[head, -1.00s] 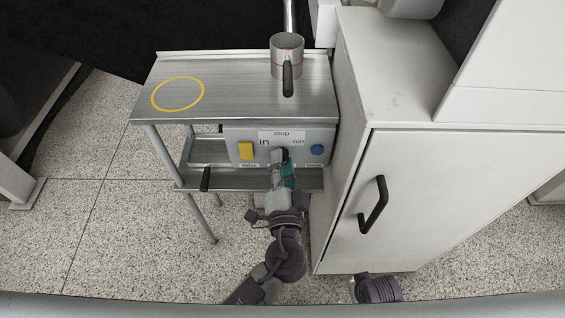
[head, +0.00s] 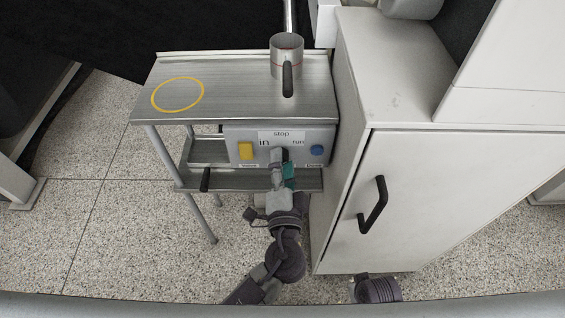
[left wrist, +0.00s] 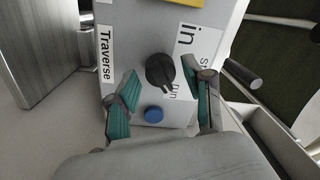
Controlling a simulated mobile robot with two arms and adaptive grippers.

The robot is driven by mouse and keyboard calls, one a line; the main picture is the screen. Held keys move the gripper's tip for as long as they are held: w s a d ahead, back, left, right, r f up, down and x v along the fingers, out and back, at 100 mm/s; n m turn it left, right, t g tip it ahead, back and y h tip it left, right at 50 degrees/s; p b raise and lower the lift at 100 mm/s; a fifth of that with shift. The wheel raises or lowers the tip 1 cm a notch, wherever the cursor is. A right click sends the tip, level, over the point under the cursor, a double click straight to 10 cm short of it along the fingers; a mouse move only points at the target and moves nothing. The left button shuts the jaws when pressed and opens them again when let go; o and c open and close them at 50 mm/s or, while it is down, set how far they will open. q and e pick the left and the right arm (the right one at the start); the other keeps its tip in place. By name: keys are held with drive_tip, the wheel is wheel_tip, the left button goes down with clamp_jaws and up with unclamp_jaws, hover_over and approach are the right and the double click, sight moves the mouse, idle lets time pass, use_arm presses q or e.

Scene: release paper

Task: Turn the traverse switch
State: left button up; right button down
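The switch is a round black knob (left wrist: 160,71) with a pointer grip, on the grey control box (head: 230,138). The labels "in", "stop" and "run" surround it. In the left wrist view a "Traverse" label (left wrist: 107,55) is on the panel. My left gripper (left wrist: 160,72) is open, with teal-padded fingers on either side of the knob; I cannot tell whether they touch it. In the head view the left gripper (head: 283,168) is in front of the box and partly hides the knob. My right gripper is not in view.
A yellow button (head: 246,150) and a blue button (head: 317,150) flank the knob. A metal mug (head: 287,54) stands on the steel table (head: 225,85) above the box. A white cabinet (head: 345,190) stands close on the right.

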use_arm(q)
drive_tip(key=shift+s, duration=0.1)
drive_tip(key=s, duration=1.1)
drive_tip(key=shift+s+d+f, duration=0.2)
drive_tip(key=shift+s+f, duration=0.05)
drive_tip(key=shift+s, duration=0.15)
